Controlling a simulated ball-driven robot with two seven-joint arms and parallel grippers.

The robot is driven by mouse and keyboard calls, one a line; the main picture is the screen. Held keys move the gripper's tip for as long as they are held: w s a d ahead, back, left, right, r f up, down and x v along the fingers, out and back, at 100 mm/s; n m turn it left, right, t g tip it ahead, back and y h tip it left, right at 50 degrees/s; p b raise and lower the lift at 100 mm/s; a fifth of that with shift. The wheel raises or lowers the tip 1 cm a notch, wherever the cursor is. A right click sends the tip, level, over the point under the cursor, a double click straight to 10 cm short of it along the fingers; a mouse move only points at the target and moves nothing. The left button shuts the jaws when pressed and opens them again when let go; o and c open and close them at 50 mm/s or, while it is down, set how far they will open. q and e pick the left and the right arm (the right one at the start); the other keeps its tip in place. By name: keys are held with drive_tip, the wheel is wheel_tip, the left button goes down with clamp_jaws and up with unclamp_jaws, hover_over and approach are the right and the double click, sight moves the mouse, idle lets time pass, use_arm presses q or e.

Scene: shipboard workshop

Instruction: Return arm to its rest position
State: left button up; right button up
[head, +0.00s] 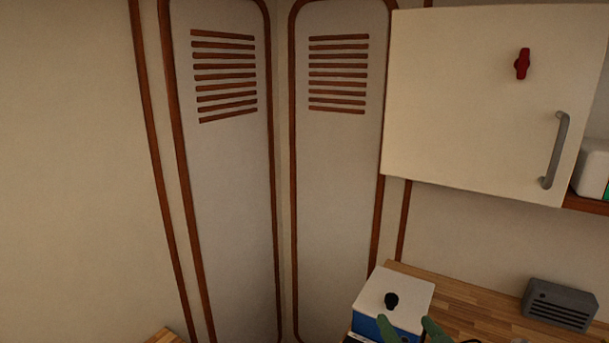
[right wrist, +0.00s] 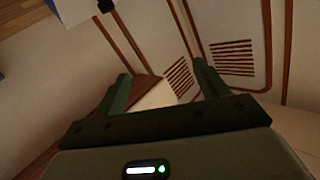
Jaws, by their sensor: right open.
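My right gripper (head: 409,328) is at the bottom edge of the head view, its two green fingers apart, in front of a white-topped blue box. In the right wrist view the right gripper (right wrist: 163,86) is open with nothing between its fingertips; louvred wall panels and a pale shape show beyond them. My left gripper is in neither view.
The white-topped blue box (head: 400,290) with a black knob (head: 391,300) stands on a wooden counter (head: 455,302). A grey slotted box (head: 559,305) is at the right. A white cabinet (head: 470,95) with a handle hangs above. Louvred panels (head: 225,180) fill the corner.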

drive_tip(key=s+d+f+n+g+h, duration=0.4)
drive_tip(key=s+d+f+g, duration=0.15)
drive_tip(key=s+f, duration=0.4)
drive_tip(key=s+d+f+n+g+h, duration=0.35)
drive_tip(key=s+d+f+g, duration=0.2)
drive_tip(key=s+f, duration=0.4)
drive_tip(key=s+a+f+g+y, duration=0.15)
drive_tip(key=s+f, duration=0.25)
drive_tip(key=f, duration=0.8)
drive_tip(key=s+a+f+g+y, duration=0.1)
drive_tip(key=s+a+f+y, duration=0.15)
drive_tip(key=f, duration=0.95)
drive_tip(key=s+f+m+g, duration=0.1)
drive_tip(key=s+f, duration=0.6)
drive_tip(key=s, duration=0.2)
drive_tip(key=s+f+m+g, duration=0.1)
drive_tip(key=s+f, duration=0.6)
drive_tip(key=s, duration=0.3)
drive_tip(key=shift+s+d+m, duration=0.15)
drive_tip(key=shift+d+m, duration=0.05)
drive_tip(key=shift+m, duration=0.15)
drive_tip(key=shift+g+y, duration=0.25)
